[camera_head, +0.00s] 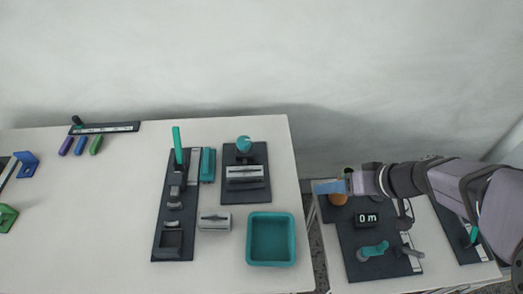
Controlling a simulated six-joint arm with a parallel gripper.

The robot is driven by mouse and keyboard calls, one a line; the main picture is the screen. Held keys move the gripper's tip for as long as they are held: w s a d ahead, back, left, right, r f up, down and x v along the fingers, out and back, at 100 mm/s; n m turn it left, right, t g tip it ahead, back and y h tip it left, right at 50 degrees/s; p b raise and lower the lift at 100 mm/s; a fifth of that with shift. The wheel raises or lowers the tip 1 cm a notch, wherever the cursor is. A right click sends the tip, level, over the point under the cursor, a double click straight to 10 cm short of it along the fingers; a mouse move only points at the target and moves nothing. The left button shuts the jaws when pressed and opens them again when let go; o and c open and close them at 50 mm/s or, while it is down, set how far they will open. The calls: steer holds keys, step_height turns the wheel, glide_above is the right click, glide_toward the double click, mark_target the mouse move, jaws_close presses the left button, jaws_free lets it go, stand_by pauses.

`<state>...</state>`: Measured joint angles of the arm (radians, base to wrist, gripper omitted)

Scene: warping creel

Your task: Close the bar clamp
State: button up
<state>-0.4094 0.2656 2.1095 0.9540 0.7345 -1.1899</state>
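A long dark base (165,240) stands on the left table with a teal lever (177,147) upright at its far end and several grey blocks along it. This looks most like the bar clamp, its lever raised, but I cannot be sure. My gripper (326,187) is at the end of my arm, which reaches in from the right. It is above the far left part of the right table, well to the right of the lever and apart from it. Its fingers are too small to tell whether they are open or shut.
Right of the long base are a dark plate with a teal knob (244,143), a grey block (214,221) and a teal tray (271,265). A gap separates the tables. A "0 m" display (367,219) and a teal handle (373,250) lie below my arm.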

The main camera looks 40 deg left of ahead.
mark_target(245, 141)
steer(key=a+f+n+y+b, duration=0.1)
steer(key=a+n+y+b, duration=0.1)
steer(key=a, duration=0.6)
steer(key=a+f+n+y+b, duration=0.1)
steer(key=a+n+y+b, duration=0.1)
steer(key=a, duration=0.6)
steer(key=a+f+n+y+b, duration=0.1)
steer(key=a+n+b, duration=0.2)
steer(key=a, duration=0.5)
steer(key=shift+a+f+n+y+b, duration=0.3)
steer(key=shift+a+f+y+b, duration=0.1)
steer(key=shift+a+r, duration=0.1)
steer(key=shift+a, duration=0.45)
steer(key=shift+p+x, duration=1.35)
steer(key=shift+x, duration=2.25)
steer(key=c, duration=1)
